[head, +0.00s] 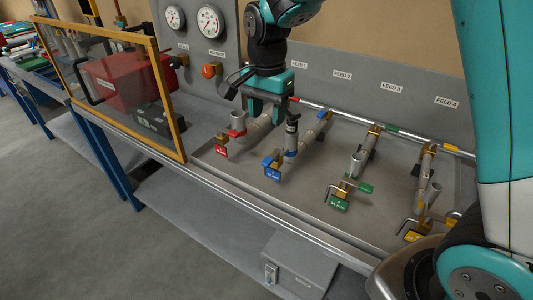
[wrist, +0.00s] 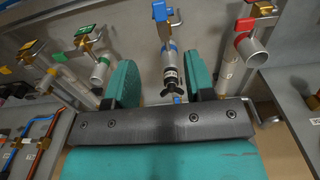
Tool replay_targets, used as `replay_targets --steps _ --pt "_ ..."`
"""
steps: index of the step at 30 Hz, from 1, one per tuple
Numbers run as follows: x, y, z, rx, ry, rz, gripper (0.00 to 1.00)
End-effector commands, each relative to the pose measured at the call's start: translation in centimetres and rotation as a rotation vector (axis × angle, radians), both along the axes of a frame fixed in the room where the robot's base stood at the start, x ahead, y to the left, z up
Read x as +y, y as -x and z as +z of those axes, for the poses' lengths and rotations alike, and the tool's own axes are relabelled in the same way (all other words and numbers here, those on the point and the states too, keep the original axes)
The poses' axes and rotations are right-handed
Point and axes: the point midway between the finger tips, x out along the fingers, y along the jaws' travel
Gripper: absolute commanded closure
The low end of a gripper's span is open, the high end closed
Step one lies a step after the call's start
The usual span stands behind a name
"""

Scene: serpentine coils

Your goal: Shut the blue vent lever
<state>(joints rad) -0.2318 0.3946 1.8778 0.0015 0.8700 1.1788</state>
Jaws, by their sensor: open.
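The blue vent valve is the second from the left in the front row, on a grey pipe stub. Its blue tag (head: 271,172) hangs at the front and its blue vent lever (head: 277,155) sits just above. I cannot tell the lever's exact angle. The blue tag (wrist: 159,10) also shows at the top of the wrist view, with the lever (wrist: 169,14) beside it. My gripper (head: 267,112) points down behind and above this valve, apart from the lever.
A red-tagged valve (head: 222,150) stands left; green-tagged (head: 339,204) and yellow-tagged (head: 412,236) valves stand right. An orange-framed clear panel (head: 165,95) stands at the left. Gauges (head: 210,21) are on the back wall.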

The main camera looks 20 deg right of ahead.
Motion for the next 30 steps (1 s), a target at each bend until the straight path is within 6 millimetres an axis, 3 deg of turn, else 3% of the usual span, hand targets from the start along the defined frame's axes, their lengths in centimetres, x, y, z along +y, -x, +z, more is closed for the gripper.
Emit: replay_targets --steps 9,15,21,30 --pt "0.1 0.2 -7.3 0.007 0.001 0.005 0.51" --pt "0.1 0.1 -10.8 0.004 0.0 0.005 0.51" --pt "0.1 0.1 -12.5 0.001 -0.001 0.006 0.51" --pt "0.1 0.1 -12.8 -0.002 -0.001 0.006 0.51"
